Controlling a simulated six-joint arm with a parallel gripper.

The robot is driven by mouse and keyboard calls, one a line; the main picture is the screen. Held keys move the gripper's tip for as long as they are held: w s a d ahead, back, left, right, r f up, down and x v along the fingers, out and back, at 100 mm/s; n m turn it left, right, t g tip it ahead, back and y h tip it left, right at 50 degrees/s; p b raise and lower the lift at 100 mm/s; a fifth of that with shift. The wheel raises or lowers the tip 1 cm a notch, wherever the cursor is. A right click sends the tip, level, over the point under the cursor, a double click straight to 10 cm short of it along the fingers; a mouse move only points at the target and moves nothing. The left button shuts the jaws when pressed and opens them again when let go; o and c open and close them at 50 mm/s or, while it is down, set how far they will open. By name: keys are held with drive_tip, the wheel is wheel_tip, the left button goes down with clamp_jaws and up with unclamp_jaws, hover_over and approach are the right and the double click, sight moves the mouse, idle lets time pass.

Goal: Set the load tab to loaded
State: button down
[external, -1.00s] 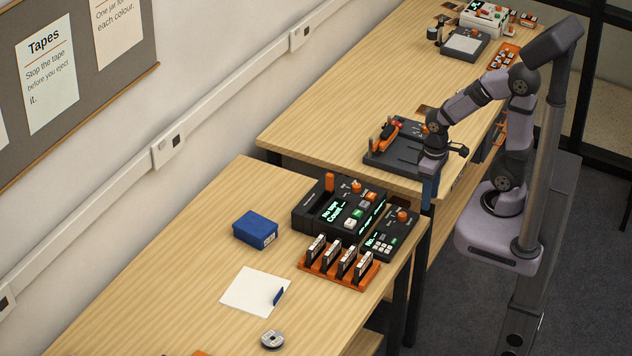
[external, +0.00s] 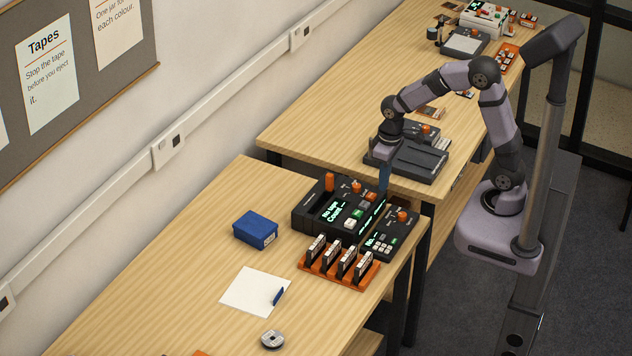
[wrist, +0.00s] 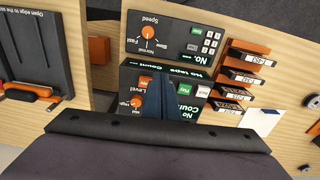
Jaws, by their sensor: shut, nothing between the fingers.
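A black tape deck (external: 340,212) with a lit "No tape" display stands on the near table. An orange upright tab (external: 329,182) rises at its back left; I cannot tell whether this is the load tab or read its setting. Orange knobs and several keys sit on the deck's top. My gripper (external: 384,188) points down with blue fingers just beyond the deck's right rear corner, above or near it. In the wrist view its shut, empty fingers (wrist: 172,82) cover part of the deck (wrist: 150,68), beside the orange Level knob (wrist: 138,103). Contact is not clear.
A smaller black unit (external: 388,238) with a Speed knob stands right of the deck. An orange cassette rack (external: 325,270) is in front. A blue box (external: 256,229) and white sheet (external: 254,290) lie left. A dark tray device (external: 418,160) sits on the far table.

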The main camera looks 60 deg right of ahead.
drive_tip(key=w+r+t, duration=0.2)
drive_tip(key=w+r, duration=1.1)
drive_tip(key=w, duration=0.1)
drive_tip(key=shift+a+t, duration=0.2)
drive_tip(key=shift+t, duration=0.2)
drive_tip(key=shift+f, duration=0.1)
drive_tip(key=p, duration=0.4)
hover_over(328, 174)
drive_tip(key=s, duration=0.1)
wheel_tip(328, 174, down, 12)
drive_tip(key=shift+s+r, duration=0.1)
drive_tip(key=shift+f+p, duration=0.3)
drive_tip(key=shift+f, duration=0.55)
drive_tip(key=shift+a+f, duration=0.1)
